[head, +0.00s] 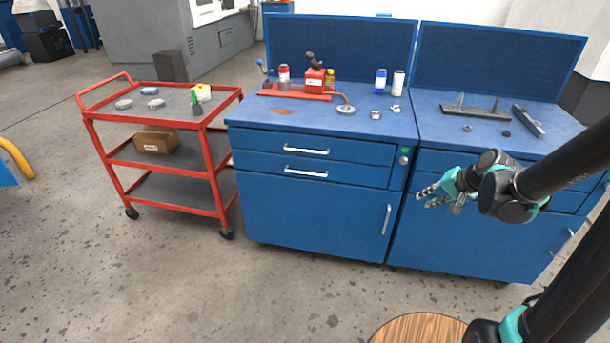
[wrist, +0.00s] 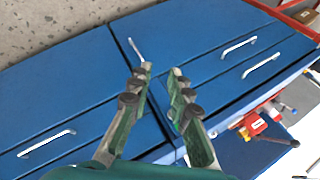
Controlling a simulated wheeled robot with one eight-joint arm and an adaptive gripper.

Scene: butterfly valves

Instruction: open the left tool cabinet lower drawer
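The left tool cabinet (head: 300,215) is blue, with two drawers above a door. Its lower drawer (head: 260,168) looks flush with the front, and its silver bar handle (head: 305,172) is clear. In the wrist view, tilted, that lower handle (wrist: 238,47) lies at right, with the upper drawer handle (wrist: 260,65) beside it. My gripper (head: 427,196) is to the right of the drawer handles, in front of the right cabinet near the seam. Its two fingers (wrist: 162,71) are apart with nothing between them, and touch no handle.
The left cabinet's door handle (head: 387,219) is vertical. The right blue cabinet (head: 470,235) stands alongside. A red cart (head: 212,172) stands left. A red vise (head: 315,80) and bottles sit on the left top. A round wooden top (head: 420,330) is at the bottom. Floor before the left cabinet is clear.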

